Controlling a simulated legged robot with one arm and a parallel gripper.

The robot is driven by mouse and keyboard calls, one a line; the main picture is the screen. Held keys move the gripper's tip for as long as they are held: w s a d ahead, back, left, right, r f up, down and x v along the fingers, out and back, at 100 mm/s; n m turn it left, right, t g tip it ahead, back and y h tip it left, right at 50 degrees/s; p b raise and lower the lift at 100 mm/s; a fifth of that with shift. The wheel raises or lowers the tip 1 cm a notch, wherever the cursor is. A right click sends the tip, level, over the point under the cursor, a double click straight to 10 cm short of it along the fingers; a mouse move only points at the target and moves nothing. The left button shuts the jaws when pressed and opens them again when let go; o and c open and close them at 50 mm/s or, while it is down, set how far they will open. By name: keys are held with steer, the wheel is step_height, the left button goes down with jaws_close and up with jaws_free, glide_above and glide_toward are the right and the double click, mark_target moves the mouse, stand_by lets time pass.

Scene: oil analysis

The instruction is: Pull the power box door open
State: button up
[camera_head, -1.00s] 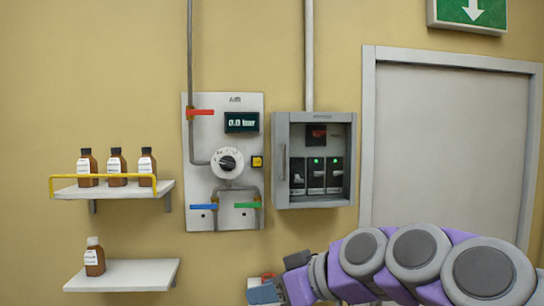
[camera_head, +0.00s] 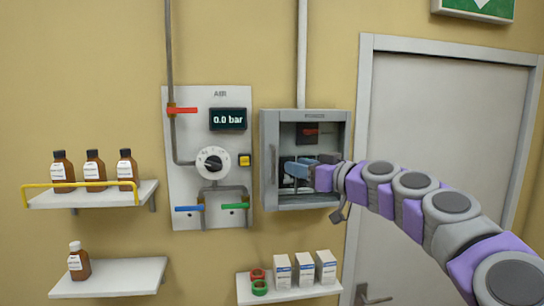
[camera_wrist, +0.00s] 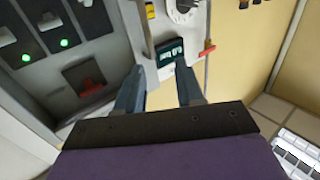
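A slim vertical handle (camera_head: 273,165) is on the door's left side. Breakers and a red switch (camera_head: 311,132) show inside the box. My gripper (camera_head: 290,168) is in front of the lower part of the box, to the right of the handle, and covers some breakers. In the wrist view its two fingers (camera_wrist: 158,70) are spread apart with nothing between them. The box with green-lit breakers (camera_wrist: 63,43) shows at the left there. I cannot tell whether the fingers touch the door.
The air panel (camera_head: 185,120), with gauge display, knob and coloured valves, is left of the box. Shelves with brown bottles (camera_head: 94,168) are farther left. A low shelf (camera_head: 300,293) with white boxes and tape rolls is below. A grey door (camera_head: 440,130) is at the right.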

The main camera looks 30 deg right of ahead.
steer(key=p, duration=0.2)
glide_toward(279, 159)
steer(key=w+a, duration=0.1)
steer(key=w, duration=0.1)
steer(key=w+a+r, duration=0.1)
steer(key=w+a, duration=0.1)
steer(key=shift+w+a, duration=0.1)
steer(key=shift+a, duration=0.25)
steer(key=shift+a+r, duration=0.15)
steer(key=shift+a, duration=0.1)
steer(key=w+a, duration=0.1)
steer(key=a, duration=0.1)
steer(key=shift+w+a, duration=0.4)
steer(key=shift+s+d, duration=0.25)
steer(key=shift+s, duration=0.1)
steer(key=shift+c, duration=0.5)
steer(key=shift+w+d, duration=0.1)
steer(key=shift+d, duration=0.55)
steer(key=c, duration=0.3)
steer(key=shift+d, duration=0.1)
steer(key=shift+c, duration=1.4)
steer(key=shift+a, duration=0.45)
jaws_close()
